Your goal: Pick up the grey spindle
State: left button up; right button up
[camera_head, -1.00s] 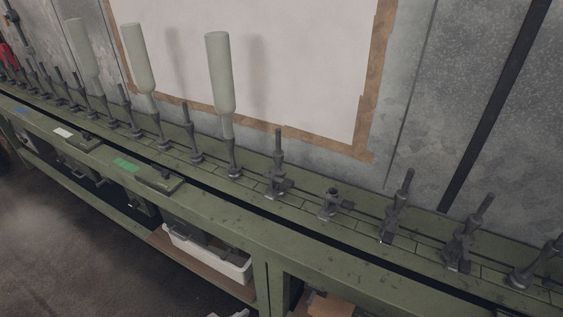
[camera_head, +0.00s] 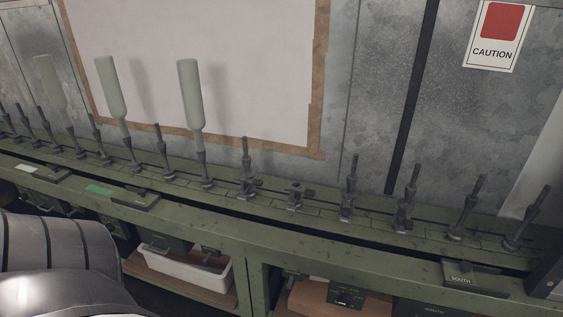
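A row of dark grey spindles stands upright along the green conveyor bench (camera_head: 330,232). One grey spindle (camera_head: 246,170) stands near the middle, and another (camera_head: 350,188) stands to its right. Between them is a short holder (camera_head: 295,196) with no tall rod in it. More grey spindles, such as one (camera_head: 408,200) and one (camera_head: 467,208), stand slightly tilted further right. I cannot tell which one the task means. Pale bottles sit on some spindles, one bottle (camera_head: 191,95) nearest the middle. Neither of my grippers shows; a part of my arm fills the lower left corner.
A wall with a white panel (camera_head: 200,60) and a caution sign (camera_head: 494,35) rises behind the bench. A white bin (camera_head: 185,270) sits on the shelf below. A small plate marked SOUTH (camera_head: 470,277) is on the bench's front right.

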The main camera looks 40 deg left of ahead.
aim_at(245, 160)
jog(key=i, duration=0.95)
jog(key=u, duration=0.5)
